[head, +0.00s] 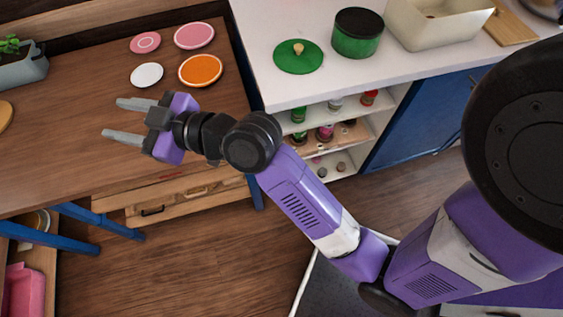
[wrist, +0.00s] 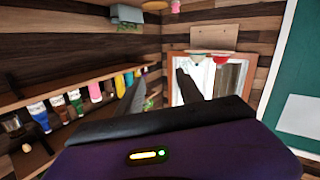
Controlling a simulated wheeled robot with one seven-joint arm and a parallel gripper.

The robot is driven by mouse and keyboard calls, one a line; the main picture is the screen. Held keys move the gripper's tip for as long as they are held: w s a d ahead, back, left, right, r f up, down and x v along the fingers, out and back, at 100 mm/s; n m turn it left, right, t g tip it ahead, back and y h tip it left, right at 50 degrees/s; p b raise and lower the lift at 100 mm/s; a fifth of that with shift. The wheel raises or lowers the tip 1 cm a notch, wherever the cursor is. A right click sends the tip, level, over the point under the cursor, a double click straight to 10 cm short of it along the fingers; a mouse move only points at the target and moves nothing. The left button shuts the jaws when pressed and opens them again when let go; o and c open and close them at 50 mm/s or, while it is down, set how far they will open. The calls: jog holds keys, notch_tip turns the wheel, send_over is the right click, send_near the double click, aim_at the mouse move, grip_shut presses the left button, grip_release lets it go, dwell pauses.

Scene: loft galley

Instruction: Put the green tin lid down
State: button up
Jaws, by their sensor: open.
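The green tin lid (head: 298,56) lies flat on the white counter (head: 262,20), with its pale wooden knob facing up. The green tin (head: 357,33) stands just to its right, with a dark top. My gripper (head: 122,120) is open and empty, over the wooden table to the left and well apart from the lid. Its two fingers also show in the wrist view (wrist: 160,88), pointing toward a wall with nothing between them. The lid does not show in the wrist view.
Several small plates, including an orange one (head: 200,70) and a white one (head: 147,75), lie on the wooden table (head: 60,150). A cream bin (head: 436,22) stands right of the tin. Open shelves with jars (head: 326,132) sit below the counter.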

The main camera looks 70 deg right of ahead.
jog(key=s+f+m+g+h, duration=0.15)
jog(key=s+f, duration=0.25)
jog(key=s, duration=0.4)
jog(key=s+f+m+h, duration=0.1)
jog(key=s+f+m, duration=0.15)
jog(key=s, duration=0.55)
jog(key=s+f+m+h, duration=0.1)
jog(key=s+f+m, duration=0.1)
jog(key=s+f, duration=0.45)
jog(key=s+d+r+n, duration=0.1)
jog(key=s+r, duration=0.3)
jog(key=s, duration=0.7)
jog(key=shift+s+d+r+n+y, duration=0.2)
jog(key=shift+s+d+n+y, duration=0.1)
jog(key=shift+n+y, duration=0.2)
